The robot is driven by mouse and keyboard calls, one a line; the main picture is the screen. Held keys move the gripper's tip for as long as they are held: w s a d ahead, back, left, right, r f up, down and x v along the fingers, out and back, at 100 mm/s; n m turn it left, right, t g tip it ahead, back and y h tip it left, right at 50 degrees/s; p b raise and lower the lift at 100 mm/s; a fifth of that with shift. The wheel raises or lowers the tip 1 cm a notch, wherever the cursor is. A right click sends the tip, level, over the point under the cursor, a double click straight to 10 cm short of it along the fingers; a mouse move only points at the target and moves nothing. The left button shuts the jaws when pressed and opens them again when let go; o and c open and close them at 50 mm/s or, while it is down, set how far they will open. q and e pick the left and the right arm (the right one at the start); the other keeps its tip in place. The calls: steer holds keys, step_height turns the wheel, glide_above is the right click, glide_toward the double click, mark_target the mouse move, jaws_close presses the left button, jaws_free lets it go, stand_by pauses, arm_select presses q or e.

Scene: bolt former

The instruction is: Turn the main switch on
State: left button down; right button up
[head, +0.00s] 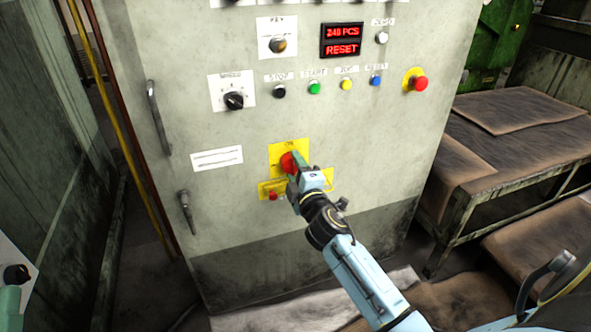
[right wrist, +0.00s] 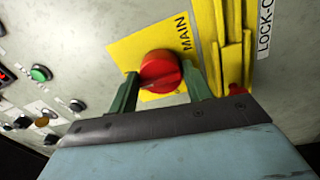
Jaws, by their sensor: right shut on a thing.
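The main switch is a red rotary knob (head: 287,163) on a yellow plate low on the grey cabinet front. In the right wrist view the red knob (right wrist: 160,71) sits on the yellow plate marked MAIN (right wrist: 122,52). My right gripper (head: 293,166) reaches it from the lower right. In the right wrist view its two green fingers (right wrist: 160,85) stand on either side of the knob, shut on it. The gripper hides part of the knob and plate in the head view.
A yellow lock-out piece (right wrist: 234,60) stands close beside the right finger. Above are a lit display reading 240 PCS and RESET (head: 342,41), several push buttons (head: 314,88) and a red emergency button (head: 419,83). Cabinet handles (head: 157,117) stick out at left. A table (head: 500,140) stands at right.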

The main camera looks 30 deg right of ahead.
steer(key=shift+f, duration=0.15)
steer(key=o, duration=0.9)
steer(key=shift+o, duration=0.2)
steer(key=shift+s+a, duration=0.1)
steer(key=shift+s, duration=0.15)
arm_select(q)
step_height(320, 180, down, 7)
steer(key=w+g+y+p, duration=0.1)
steer(key=g+y+p, duration=0.1)
steer(key=g, duration=0.2)
steer(key=shift+w+a+g, duration=0.35)
steer(key=shift+g, duration=0.05)
arm_select(e)
steer(key=r+v, duration=0.1)
steer(key=v, duration=1.1)
steer(key=shift+s+f, duration=0.45)
steer(key=shift+f, duration=0.05)
steer(key=shift+a, duration=0.1)
